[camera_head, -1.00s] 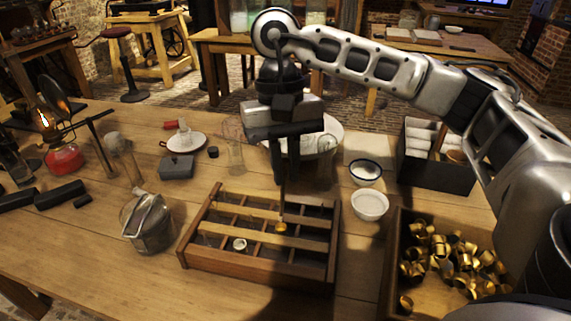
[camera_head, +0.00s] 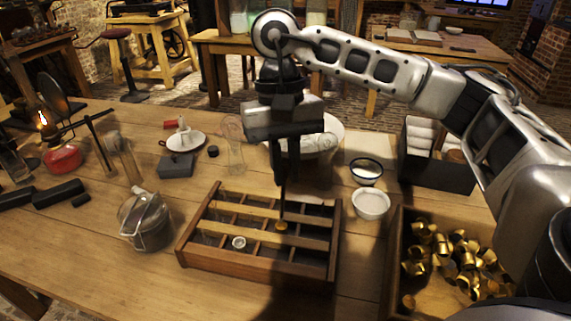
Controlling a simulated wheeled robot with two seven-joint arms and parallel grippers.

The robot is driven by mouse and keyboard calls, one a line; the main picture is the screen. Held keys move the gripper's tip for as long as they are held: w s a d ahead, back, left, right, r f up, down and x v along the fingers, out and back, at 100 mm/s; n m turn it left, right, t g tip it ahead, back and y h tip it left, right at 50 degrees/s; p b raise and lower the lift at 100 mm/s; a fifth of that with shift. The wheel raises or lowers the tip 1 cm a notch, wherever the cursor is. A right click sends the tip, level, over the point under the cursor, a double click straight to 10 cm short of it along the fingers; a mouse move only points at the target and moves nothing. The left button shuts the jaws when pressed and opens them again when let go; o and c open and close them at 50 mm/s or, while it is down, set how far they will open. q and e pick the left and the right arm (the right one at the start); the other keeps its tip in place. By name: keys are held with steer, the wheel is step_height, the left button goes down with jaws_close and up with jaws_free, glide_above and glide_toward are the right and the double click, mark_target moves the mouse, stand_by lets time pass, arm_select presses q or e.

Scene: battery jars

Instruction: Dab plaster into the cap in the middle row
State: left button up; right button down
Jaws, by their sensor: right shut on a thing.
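My right gripper (camera_head: 281,172) is shut on a thin dark stick-like tool (camera_head: 281,204), which points straight down over the wooden compartment tray (camera_head: 190,252). The tool's lower end is at a small brass-coloured cap (camera_head: 281,226) in the tray. I cannot tell whether it touches the cap or hangs just above it. A second cap (camera_head: 239,243), with a pale, whitish top, sits in the tray to the left and nearer. A white bowl (camera_head: 370,204) with pale contents stands right of the tray. My left gripper is not in view.
A dark-rimmed bowl (camera_head: 366,171) stands behind the white bowl. A wooden box of brass caps (camera_head: 396,265) is at the right. A glass-and-metal jug (camera_head: 146,222) stands left of the tray. A dark box of white rolls (camera_head: 437,173) stands at the back right.

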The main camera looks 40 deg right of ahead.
arm_select(q)
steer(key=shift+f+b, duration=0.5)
steer(key=shift+b, duration=0.3)
arm_select(e)
steer(key=shift+x, duration=0.95)
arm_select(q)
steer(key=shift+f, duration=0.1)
arm_select(e)
steer(key=shift+w, duration=0.15)
